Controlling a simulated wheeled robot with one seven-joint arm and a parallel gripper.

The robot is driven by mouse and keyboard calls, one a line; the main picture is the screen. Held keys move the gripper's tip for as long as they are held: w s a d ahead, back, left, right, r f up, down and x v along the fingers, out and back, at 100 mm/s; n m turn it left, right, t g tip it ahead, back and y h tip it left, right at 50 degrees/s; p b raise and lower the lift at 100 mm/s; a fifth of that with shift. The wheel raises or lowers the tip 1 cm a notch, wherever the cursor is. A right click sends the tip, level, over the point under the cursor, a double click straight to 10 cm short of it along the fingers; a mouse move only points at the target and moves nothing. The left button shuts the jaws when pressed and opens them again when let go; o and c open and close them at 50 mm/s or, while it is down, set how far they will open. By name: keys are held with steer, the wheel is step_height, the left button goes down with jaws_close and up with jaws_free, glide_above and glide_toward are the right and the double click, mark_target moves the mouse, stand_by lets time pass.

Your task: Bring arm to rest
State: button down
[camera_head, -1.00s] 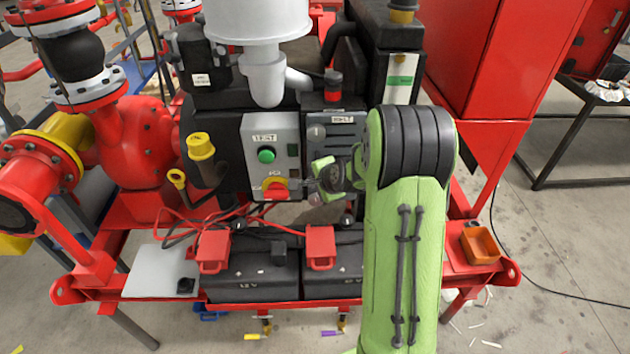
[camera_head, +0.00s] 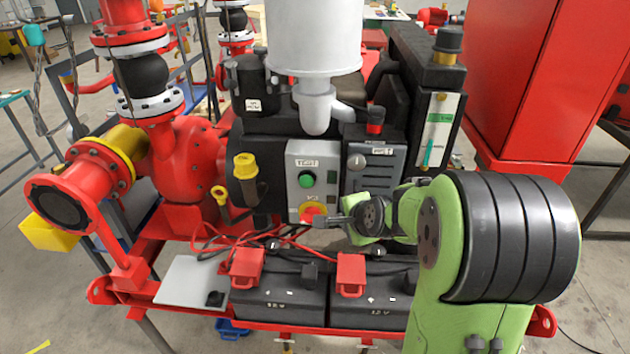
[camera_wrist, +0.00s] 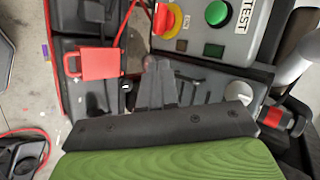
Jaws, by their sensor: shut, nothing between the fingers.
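My green arm reaches in from the lower right of the head view. My gripper (camera_head: 332,221) is shut and empty, its dark fingers pointing left just in front of the lower part of the grey control box (camera_head: 304,165). In the wrist view my gripper (camera_wrist: 161,75) shows as closed, narrow fingers. The red and yellow rotary switch (camera_head: 312,212) is close to the fingertips in the head view; the wrist view shows this switch (camera_wrist: 167,20) above them. I cannot tell whether they touch. The green button (camera_head: 306,180) sits higher on the box.
Two black batteries (camera_head: 280,300) with red terminal covers (camera_head: 350,275) stand below my gripper. Red cables (camera_head: 290,232) loop left of it. A red pump (camera_head: 185,165) is at left, a red cabinet (camera_head: 515,75) at right. A white cylinder (camera_head: 313,35) rises behind.

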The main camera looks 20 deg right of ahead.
steer(key=s+a+r+n+g, duration=0.2)
steer(key=s+a+r+n, duration=0.4)
steer(key=s+a+n, duration=0.5)
steer(key=s+r+n+g, duration=0.1)
steer(key=s+n, duration=0.6)
steer(key=s, duration=0.7)
steer(key=shift+d+g, duration=0.2)
steer(key=shift+g, duration=0.1)
